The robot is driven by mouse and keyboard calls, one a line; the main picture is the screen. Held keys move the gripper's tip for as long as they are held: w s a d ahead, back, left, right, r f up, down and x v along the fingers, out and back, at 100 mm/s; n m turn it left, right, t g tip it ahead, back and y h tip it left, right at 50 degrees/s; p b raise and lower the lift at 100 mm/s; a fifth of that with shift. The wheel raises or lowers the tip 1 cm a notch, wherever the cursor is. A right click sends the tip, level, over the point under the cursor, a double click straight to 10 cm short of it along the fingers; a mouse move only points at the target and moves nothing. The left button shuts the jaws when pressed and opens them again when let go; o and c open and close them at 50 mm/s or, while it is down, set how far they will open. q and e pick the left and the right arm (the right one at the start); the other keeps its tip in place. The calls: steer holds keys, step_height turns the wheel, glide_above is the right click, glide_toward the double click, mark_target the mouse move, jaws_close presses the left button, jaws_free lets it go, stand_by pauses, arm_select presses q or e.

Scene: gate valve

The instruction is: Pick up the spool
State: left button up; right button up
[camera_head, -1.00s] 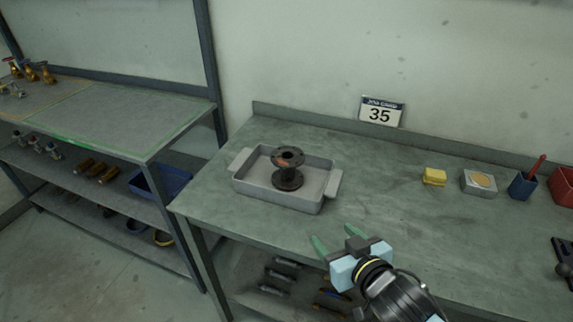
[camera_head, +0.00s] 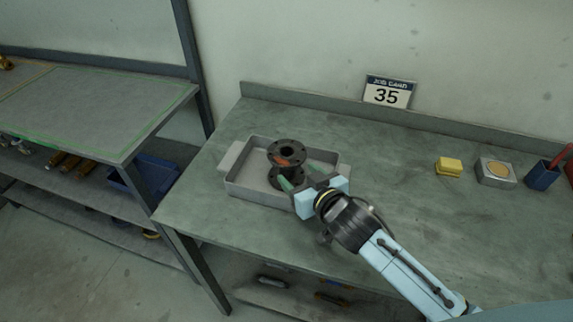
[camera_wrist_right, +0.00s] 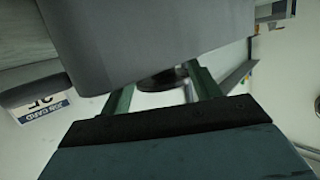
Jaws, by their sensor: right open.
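The dark spool (camera_head: 287,150) stands upright in a grey tray (camera_head: 241,186), with a flange at top and bottom and a reddish-brown patch on it. My right gripper (camera_head: 298,176) is open at the tray's near right side, its green fingers pointing at the spool's lower part. I cannot tell whether the fingers touch it. In the right wrist view a dark rounded edge, likely the spool (camera_wrist_right: 162,79), shows between the fingers; a large grey shape hides the rest. My left gripper is not in view.
The tray sits on a grey-green workbench (camera_head: 400,225). A job card sign (camera_head: 388,93) stands at the back. A yellow block (camera_head: 448,167), a grey box (camera_head: 496,172) and a blue cup (camera_head: 542,176) are at the right. A shelf unit (camera_head: 95,115) is left. The bench middle is clear.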

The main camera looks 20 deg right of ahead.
mark_target(289, 178)
steer(key=shift+w, duration=0.45)
steer(key=x, duration=0.3)
steer(key=shift+w+a, duration=0.15)
steer(key=shift+w, duration=0.2)
steer(key=shift+w+f, duration=0.2)
steer(key=shift+w, duration=0.15)
steer(key=shift+w+a, duration=0.1)
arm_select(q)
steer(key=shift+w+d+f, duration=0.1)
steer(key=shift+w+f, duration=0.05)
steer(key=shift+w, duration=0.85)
arm_select(e)
jaws_close()
steer(key=shift+w+r, duration=0.1)
steer(key=shift+r, duration=0.1)
